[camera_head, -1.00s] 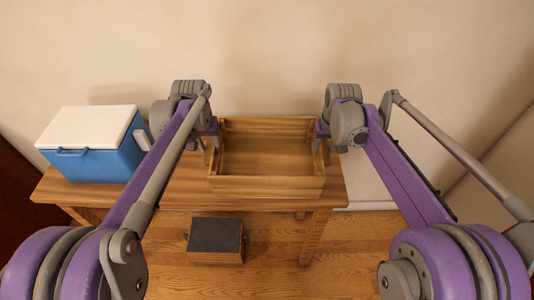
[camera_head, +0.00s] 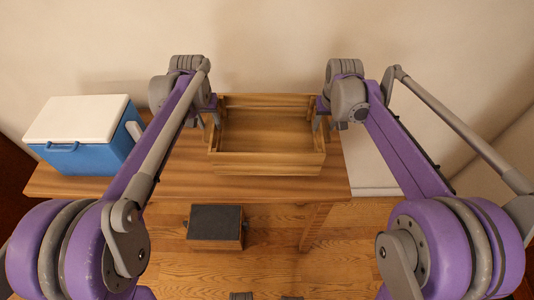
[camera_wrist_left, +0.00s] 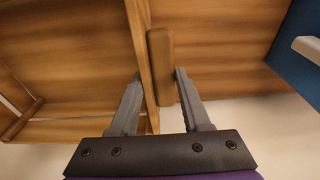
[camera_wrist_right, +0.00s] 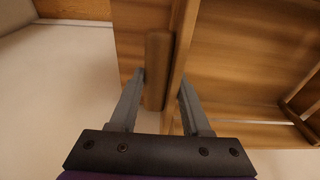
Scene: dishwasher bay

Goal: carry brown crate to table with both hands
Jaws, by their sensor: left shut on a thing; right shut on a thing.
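The brown crate (camera_head: 267,163) is an open, empty wooden box, held level over the right part of the wooden table (camera_head: 120,187). Whether its bottom touches the tabletop is hard to tell. My left gripper (camera_head: 213,118) is shut on the crate's left side; the left wrist view shows the fingers (camera_wrist_left: 158,74) on either side of the wall and its handle block (camera_wrist_left: 160,55). My right gripper (camera_head: 321,118) is shut on the right side; the right wrist view shows its fingers (camera_wrist_right: 163,74) around the wall and handle block (camera_wrist_right: 157,60).
A blue cooler with a white lid (camera_head: 85,145) stands on the table's left end. A dark-topped wooden box (camera_head: 216,226) sits on the floor below the table's front edge. A plain wall (camera_head: 270,40) rises behind the table. Bare tabletop lies between cooler and crate.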

